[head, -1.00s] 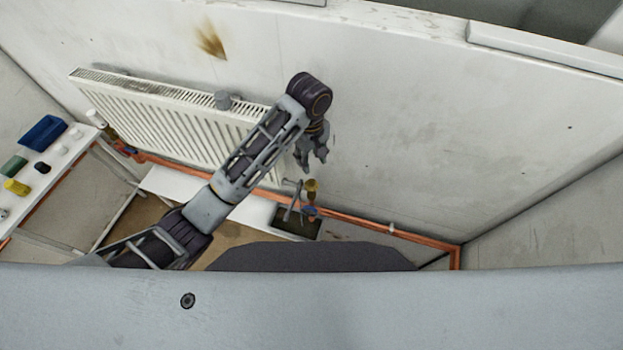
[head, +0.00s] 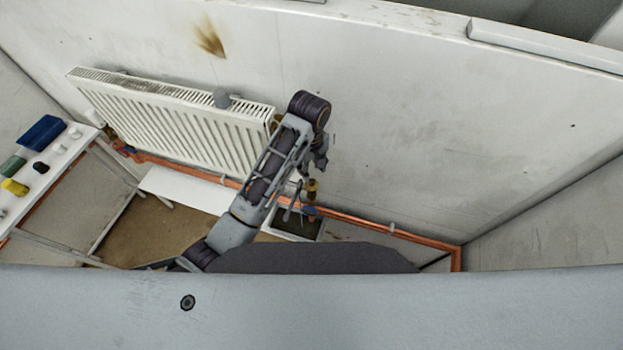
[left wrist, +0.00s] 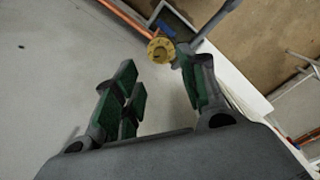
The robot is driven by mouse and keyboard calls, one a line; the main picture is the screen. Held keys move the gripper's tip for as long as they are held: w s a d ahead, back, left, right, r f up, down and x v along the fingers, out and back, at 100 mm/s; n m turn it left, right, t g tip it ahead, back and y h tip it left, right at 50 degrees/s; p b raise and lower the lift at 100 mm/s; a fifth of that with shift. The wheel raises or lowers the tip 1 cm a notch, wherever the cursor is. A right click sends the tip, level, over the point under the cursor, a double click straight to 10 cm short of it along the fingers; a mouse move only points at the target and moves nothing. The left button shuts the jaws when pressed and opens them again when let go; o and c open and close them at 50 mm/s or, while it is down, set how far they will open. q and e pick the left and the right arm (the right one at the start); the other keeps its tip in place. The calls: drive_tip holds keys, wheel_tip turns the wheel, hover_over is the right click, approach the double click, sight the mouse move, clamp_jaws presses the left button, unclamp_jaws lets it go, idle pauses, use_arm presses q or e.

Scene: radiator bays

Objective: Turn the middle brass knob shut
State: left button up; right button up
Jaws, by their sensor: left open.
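A brass knob (head: 312,187) stands on a valve at the copper pipe, low against the wall, to the right of the radiator. It shows in the left wrist view as a round yellow disc (left wrist: 160,50), beyond the fingertips and nearer the right-hand finger. My left gripper (head: 318,168) is open and empty, just above this knob and apart from it. In the left wrist view the open, green-padded fingers (left wrist: 156,76) have bare wall between them. Which knob counts as the middle one is unclear. My right gripper is out of view.
The white radiator (head: 170,118) hangs on the wall to the left. A copper pipe (head: 375,230) runs along the wall's foot. A dark-filled tray (head: 296,222) lies below the knob. A bench (head: 62,165) with small items stands at the far left. The wall at right is clear.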

sight(312, 181)
use_arm(q)
drive_tip(key=shift+f+p, duration=0.4)
drive_tip(key=shift+f, duration=3.25)
clamp_jaws()
